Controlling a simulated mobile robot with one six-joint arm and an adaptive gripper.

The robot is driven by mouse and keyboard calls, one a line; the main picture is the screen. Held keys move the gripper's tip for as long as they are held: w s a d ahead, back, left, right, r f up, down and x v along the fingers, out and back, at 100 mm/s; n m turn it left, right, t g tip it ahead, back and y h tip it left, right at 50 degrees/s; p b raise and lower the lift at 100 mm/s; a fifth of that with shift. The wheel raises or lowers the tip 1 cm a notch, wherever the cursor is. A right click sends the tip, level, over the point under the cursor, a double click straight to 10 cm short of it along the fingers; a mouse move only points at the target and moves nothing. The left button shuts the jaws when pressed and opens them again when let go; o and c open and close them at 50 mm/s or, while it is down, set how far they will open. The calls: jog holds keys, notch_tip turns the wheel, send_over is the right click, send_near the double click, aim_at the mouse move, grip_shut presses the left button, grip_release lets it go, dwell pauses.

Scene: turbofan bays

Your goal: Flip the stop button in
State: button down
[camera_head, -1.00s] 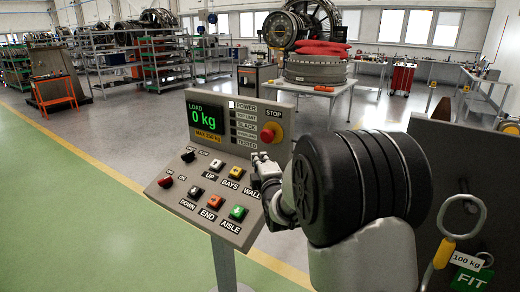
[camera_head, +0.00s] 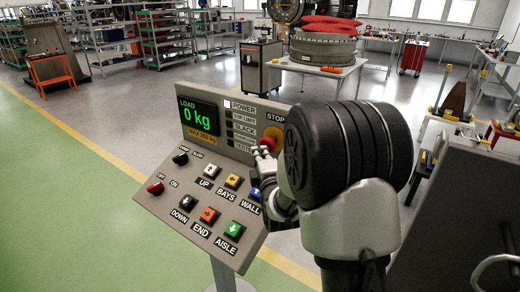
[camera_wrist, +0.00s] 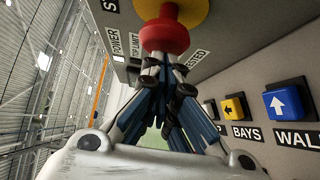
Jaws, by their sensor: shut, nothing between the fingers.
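The stop button (camera_head: 269,139) is a red mushroom head on a yellow plate, at the upper right of the sloped grey control panel (camera_head: 158,203). In the wrist view the red head (camera_wrist: 165,37) stands out from its yellow base, straight ahead of my fingertips. My gripper (camera_head: 260,154) is shut and empty, just below and in front of the button. In the wrist view its fingertips (camera_wrist: 165,64) appear at the near face of the red head; whether they touch it I cannot tell. My wrist hides the right part of the yellow plate in the head view.
The screen (camera_head: 199,117) reads 0 kg and the POWER lamp is white. Green floor at left is clear.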

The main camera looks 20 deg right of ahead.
jog(key=shift+s+r, duration=0.1)
dwell(0.3)
jog(key=shift+w+d+b, duration=0.5)
jog(key=shift+d+b, duration=0.25)
jog(key=shift+b, duration=0.2)
